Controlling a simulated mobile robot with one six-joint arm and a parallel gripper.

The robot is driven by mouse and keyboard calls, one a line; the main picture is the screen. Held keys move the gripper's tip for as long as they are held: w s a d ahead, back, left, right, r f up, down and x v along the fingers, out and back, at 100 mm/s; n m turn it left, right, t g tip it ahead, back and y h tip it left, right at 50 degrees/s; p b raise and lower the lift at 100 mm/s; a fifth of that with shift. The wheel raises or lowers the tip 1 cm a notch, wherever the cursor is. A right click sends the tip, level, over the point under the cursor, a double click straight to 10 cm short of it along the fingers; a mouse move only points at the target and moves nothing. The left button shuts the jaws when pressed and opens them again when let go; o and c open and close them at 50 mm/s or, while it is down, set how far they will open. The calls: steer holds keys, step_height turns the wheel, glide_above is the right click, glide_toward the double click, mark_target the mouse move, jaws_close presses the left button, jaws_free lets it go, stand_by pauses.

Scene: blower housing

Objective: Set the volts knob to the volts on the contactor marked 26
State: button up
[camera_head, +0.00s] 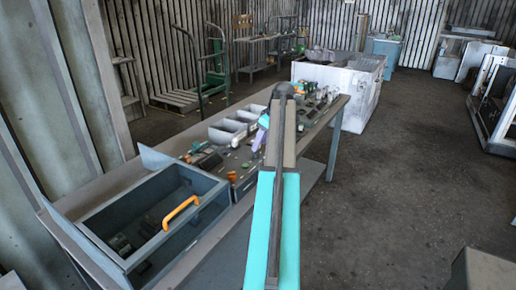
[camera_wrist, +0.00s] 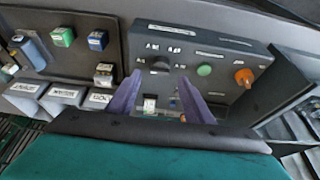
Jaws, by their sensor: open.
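In the wrist view a grey panel (camera_wrist: 222,98) carries a dark knob (camera_wrist: 160,65) with small white labels around it; I cannot read them or the knob's setting. My gripper (camera_wrist: 160,77) is open, its two purple fingers pointing toward the panel below and either side of the knob. I cannot tell whether they touch anything. Left of the panel are a green block (camera_wrist: 63,38), a blue block (camera_wrist: 97,41) and a grey block (camera_wrist: 103,74), with pale labels too small to read. I cannot tell which is marked 26. In the head view my arm hides most of the panel.
The panel also has a green button (camera_wrist: 204,70) and an orange knob (camera_wrist: 243,77). Labelled bins (camera_wrist: 62,95) stand at the left. In the head view an open drawer (camera_head: 115,213) with an orange handle (camera_head: 181,212) is at the bench's near end.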

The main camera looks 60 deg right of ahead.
mark_target(256, 154)
steer(key=shift+p+x, duration=0.4)
steer(key=shift+x, duration=1.8)
steer(key=c, duration=1)
steer(key=shift+c, duration=0.2)
steer(key=shift+a+m, duration=0.1)
steer(key=shift+m, duration=0.3)
steer(key=shift+a+m+h, duration=0.1)
steer(key=shift+m+h, duration=0.4)
steer(key=shift+m, duration=0.3)
steer(key=m, duration=0.2)
steer(key=m+h, duration=0.1)
steer(key=shift+w+a+m+g, duration=0.15)
steer(key=shift+m+g, duration=0.15)
steer(key=shift+m, duration=0.1)
steer(key=shift+w+m+g+h, duration=0.1)
steer(key=shift+m+g+h, duration=0.35)
steer(key=shift+m, duration=0.95)
steer(key=shift+w+m+g+h, duration=0.1)
steer(key=shift+m+g+h, duration=0.3)
steer(key=shift+m, duration=1)
steer(key=shift+s, duration=0.1)
